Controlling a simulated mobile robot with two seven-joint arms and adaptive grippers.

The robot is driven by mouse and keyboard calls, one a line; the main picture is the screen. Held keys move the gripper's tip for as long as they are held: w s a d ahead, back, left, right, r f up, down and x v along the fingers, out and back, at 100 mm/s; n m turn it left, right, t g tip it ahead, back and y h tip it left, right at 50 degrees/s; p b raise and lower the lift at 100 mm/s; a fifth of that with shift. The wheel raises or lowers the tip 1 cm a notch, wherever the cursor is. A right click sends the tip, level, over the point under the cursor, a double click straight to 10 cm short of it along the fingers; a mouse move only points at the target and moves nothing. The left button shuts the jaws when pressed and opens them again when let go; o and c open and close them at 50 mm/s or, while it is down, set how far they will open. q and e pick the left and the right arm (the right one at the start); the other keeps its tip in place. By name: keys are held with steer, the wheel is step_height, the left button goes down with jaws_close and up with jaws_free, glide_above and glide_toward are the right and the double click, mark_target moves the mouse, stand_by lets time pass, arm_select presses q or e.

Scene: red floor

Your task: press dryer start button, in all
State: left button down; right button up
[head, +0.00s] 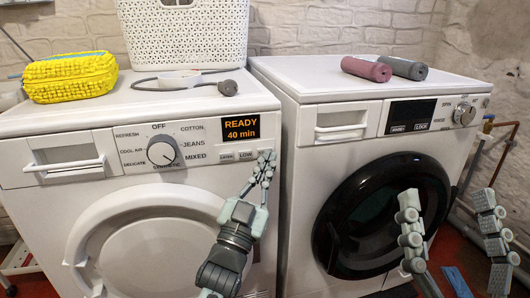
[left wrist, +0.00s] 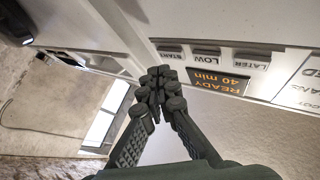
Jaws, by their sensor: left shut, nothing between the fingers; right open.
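The white dryer (head: 40,205) stands at left, its lit display (head: 240,128) reading READY 40 min. Below the display is a row of buttons: LATER (head: 227,156), LOW (head: 246,155) and START, which my fingertips mostly cover in the head view. In the left wrist view the START button (left wrist: 171,52) shows upside down, just beyond the fingertips. My left gripper (head: 266,158) is shut and empty, its tips at the START button; I cannot tell whether they touch it. My right gripper (head: 446,198) is open and empty, in front of the right machine.
A washing machine (head: 305,200) with a dark round door stands to the right, across a narrow gap. On the dryer top are a yellow case (head: 70,77), a white basket (head: 185,35) and a corded grey item (head: 232,88). Two rolls (head: 366,69) lie on the washer.

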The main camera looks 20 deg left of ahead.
arm_select(q)
steer(key=shift+w+a, duration=0.1)
steer(key=shift+w, duration=0.05)
steer(key=shift+w+a, duration=0.1)
steer(key=shift+w, duration=0.1)
stand_by(0.3)
